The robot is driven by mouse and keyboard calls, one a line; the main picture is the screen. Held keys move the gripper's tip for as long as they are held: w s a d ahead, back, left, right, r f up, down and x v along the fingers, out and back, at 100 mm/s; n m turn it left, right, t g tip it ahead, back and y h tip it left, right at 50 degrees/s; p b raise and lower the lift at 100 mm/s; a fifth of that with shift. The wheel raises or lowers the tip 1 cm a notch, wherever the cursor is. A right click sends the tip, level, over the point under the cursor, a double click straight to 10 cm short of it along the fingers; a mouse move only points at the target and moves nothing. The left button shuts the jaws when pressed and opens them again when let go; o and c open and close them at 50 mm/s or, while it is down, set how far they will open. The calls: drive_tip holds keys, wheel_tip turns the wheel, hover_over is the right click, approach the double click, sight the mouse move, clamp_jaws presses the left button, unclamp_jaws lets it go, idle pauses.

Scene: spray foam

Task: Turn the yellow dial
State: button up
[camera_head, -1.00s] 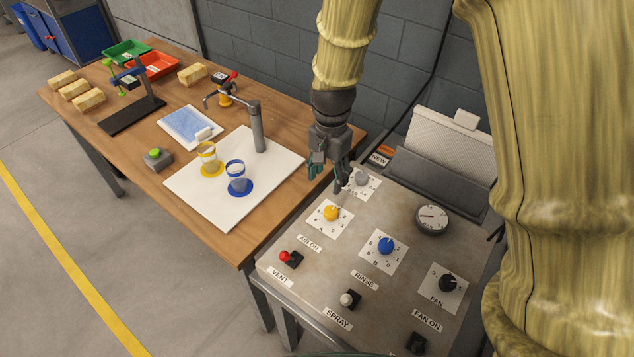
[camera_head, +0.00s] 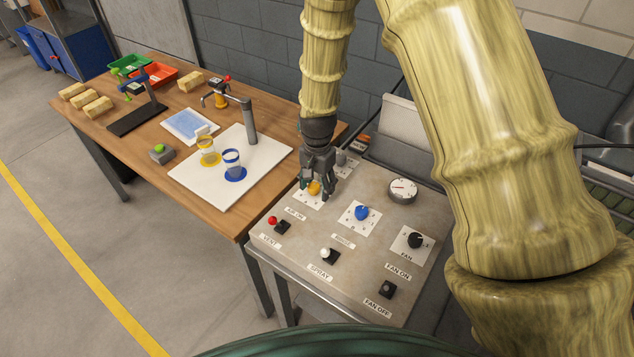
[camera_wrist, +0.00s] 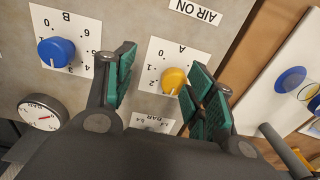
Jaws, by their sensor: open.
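The yellow dial (camera_head: 314,187) sits on a white numbered square on the grey control panel, partly hidden behind my gripper in the head view. In the wrist view the yellow dial (camera_wrist: 174,80) shows a white pointer mark toward the bottom of the picture. My gripper (camera_head: 315,190) is at the dial, fingers pointing down. In the wrist view its green-padded fingers (camera_wrist: 163,88) are apart, with the dial between them and closer to the right finger. I cannot tell whether a finger touches the dial.
A blue dial (camera_head: 361,213) and black fan dial (camera_head: 415,240) are on the panel, with a round gauge (camera_head: 403,190) behind. A red-tipped vent switch (camera_head: 273,220) and white spray switch (camera_head: 326,253) are in front. The wooden table (camera_head: 215,225) with two cups stands left.

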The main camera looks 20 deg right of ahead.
sight(315, 185)
drive_tip(key=shift+g, duration=0.3)
drive_tip(key=w+f, duration=0.4)
drive_tip(key=w, duration=0.1)
drive_tip(key=shift+w+f, duration=0.2)
drive_tip(key=shift+f, duration=0.15)
drive_tip(key=shift+w+d, duration=0.15)
drive_tip(key=shift+w, duration=0.15)
drive_tip(key=shift+s+r, duration=0.3)
drive_tip(key=shift+s, duration=0.1)
drive_tip(key=shift+c, duration=0.6)
drive_tip(key=shift+s+a+r, duration=0.15)
drive_tip(key=shift+s+r, duration=0.15)
drive_tip(key=shift+s, duration=0.25)
drive_tip(key=shift+s+a+r, duration=0.1)
drive_tip(key=shift+s+r, duration=0.2)
drive_tip(key=shift+s, duration=0.25)
drive_tip(key=c, duration=0.9)
drive_tip(key=shift+o, duration=0.4)
drive_tip(key=shift+s+r, duration=0.25)
drive_tip(key=shift+s, duration=0.15)
drive_tip(key=shift+w+d+f, duration=0.2)
drive_tip(key=shift+w+f, duration=0.35)
drive_tip(key=shift+w, duration=0.05)
drive_tip(key=shift+c, duration=0.4)
